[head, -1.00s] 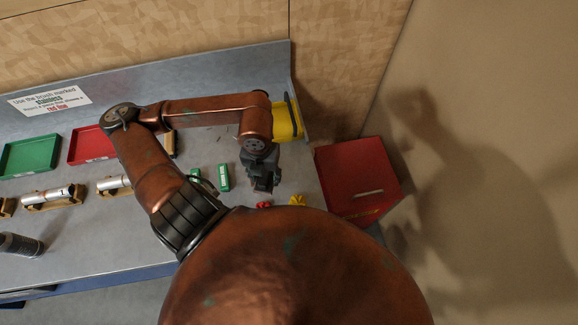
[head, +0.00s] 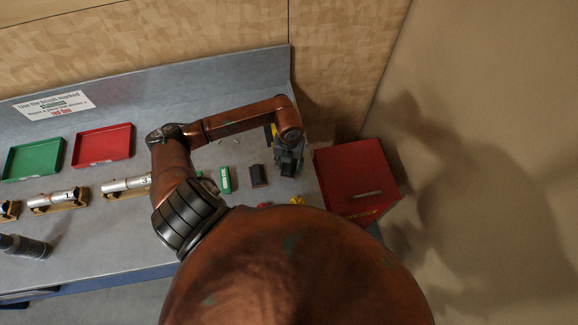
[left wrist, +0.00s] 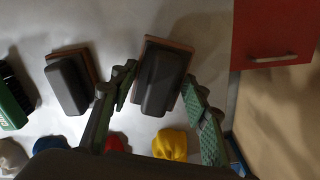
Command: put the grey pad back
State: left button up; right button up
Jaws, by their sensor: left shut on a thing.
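My left gripper (head: 288,168) is over the right end of the bench, to the right of a dark pad (head: 258,175) that lies on the bench. In the left wrist view, my left gripper (left wrist: 160,98) is shut on a dark grey pad (left wrist: 163,78) with a brown base, one finger on each side. A second, similar grey pad with a brown base (left wrist: 68,84) lies to its left, apart from the fingers. How high the held pad is above the bench is hard to tell. My right gripper is not in view.
A red cabinet (head: 357,178) stands close to the right of the bench end. Small red and yellow pieces (left wrist: 170,144) lie near the front. Red (head: 103,145) and green (head: 35,157) trays sit further left.

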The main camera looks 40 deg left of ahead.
pick_arm(q)
jog(key=shift+f, duration=0.75)
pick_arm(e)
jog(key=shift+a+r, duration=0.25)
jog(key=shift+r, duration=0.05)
pick_arm(q)
jog(key=shift+f, duration=0.1)
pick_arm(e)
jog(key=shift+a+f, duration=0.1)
pick_arm(q)
jog(key=o, duration=1.2)
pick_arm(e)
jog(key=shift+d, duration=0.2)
